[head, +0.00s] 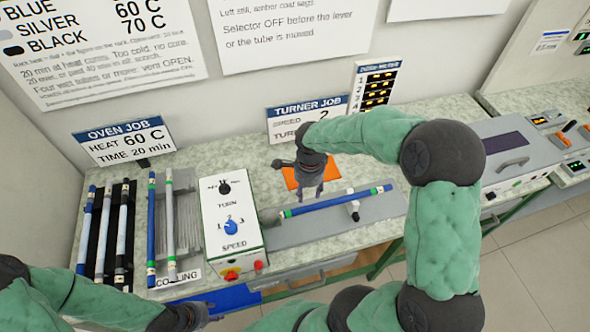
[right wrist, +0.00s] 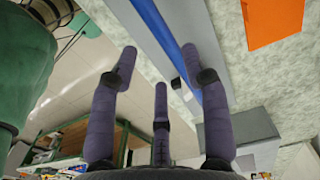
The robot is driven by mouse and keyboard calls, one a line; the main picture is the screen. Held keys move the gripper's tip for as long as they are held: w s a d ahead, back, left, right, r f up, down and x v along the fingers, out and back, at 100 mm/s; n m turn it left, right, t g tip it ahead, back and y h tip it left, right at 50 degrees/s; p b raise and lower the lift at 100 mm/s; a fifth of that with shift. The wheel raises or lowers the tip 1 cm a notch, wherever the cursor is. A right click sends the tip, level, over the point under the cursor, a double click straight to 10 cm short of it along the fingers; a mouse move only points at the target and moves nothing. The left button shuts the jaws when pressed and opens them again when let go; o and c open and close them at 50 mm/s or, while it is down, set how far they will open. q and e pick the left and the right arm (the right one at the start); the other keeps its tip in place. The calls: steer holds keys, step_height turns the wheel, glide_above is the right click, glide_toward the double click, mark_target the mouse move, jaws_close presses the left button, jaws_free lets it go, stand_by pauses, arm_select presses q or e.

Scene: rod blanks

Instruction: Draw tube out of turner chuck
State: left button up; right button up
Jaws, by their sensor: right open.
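The blue tube (head: 335,201) with green and yellow end bands lies along the grey turner bed (head: 290,233). Its left end is near the right side of the white control box (head: 232,215); I cannot make out the chuck or how the end sits in it. A small support (head: 354,210) stands at the tube near its right end. My right gripper (head: 308,190) is open and empty, behind the tube by the orange pad (head: 328,170). In the right wrist view the spread fingers (right wrist: 160,68) point toward the blue tube (right wrist: 165,25), apart from it. My left gripper (head: 205,317) is low at the front, its fingers unclear.
A rack at left holds several tubes, with a blue one (head: 151,225) and a white one (head: 170,225) beside the COOLING label (head: 178,280). The control box has a blue speed knob (head: 231,227) and a red button (head: 231,275). Signs stand behind the bench.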

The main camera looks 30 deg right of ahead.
mark_target(308, 207)
steer(key=shift+s+d+f+b, duration=0.1)
steer(key=shift+s+f+b, duration=0.05)
steer(key=shift+f+b, duration=0.7)
step_height(308, 207, down, 8)
steer(key=b, duration=0.5)
steer(key=shift+r, duration=0.1)
steer(key=shift+f+b, duration=0.9)
steer(key=shift+b, duration=0.1)
steer(key=shift+w, duration=0.2)
steer(key=shift+d, duration=0.1)
steer(key=shift+c, duration=0.2)
steer(key=c, duration=0.6)
steer(key=shift+o, duration=0.2)
steer(key=shift+d, duration=0.1)
